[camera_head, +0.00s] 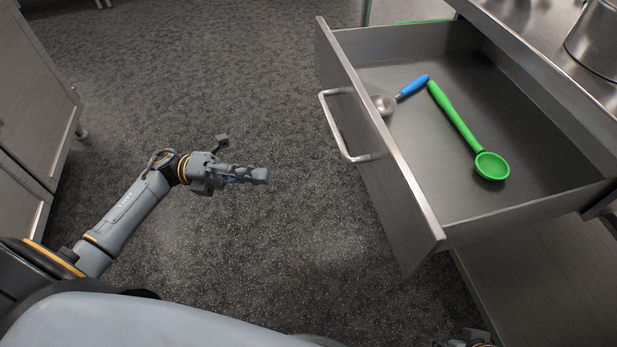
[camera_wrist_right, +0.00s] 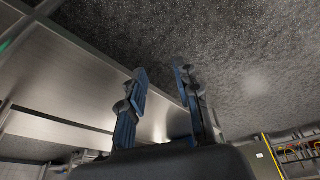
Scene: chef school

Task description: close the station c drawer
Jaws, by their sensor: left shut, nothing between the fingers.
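The station c drawer (camera_head: 375,170) is pulled open in the head view, on the right side. Its bar handle (camera_head: 338,127) is on the front panel, facing left. A blue-handled scoop (camera_head: 413,86) and a green spoon (camera_head: 458,119) lie inside it. My left gripper (camera_head: 262,176) is shut and empty, to the left of the drawer front and apart from the handle. My right gripper (camera_wrist_right: 160,95) shows in the right wrist view with its two fingers apart and nothing between them. In the head view only a small part of the right arm shows at the bottom edge.
A metal counter (camera_head: 540,50) with a steel pot (camera_head: 597,40) stands above the drawer. A lower shelf (camera_head: 540,275) is below it. A cabinet (camera_head: 35,100) stands at the left. The speckled floor (camera_head: 230,80) between is clear.

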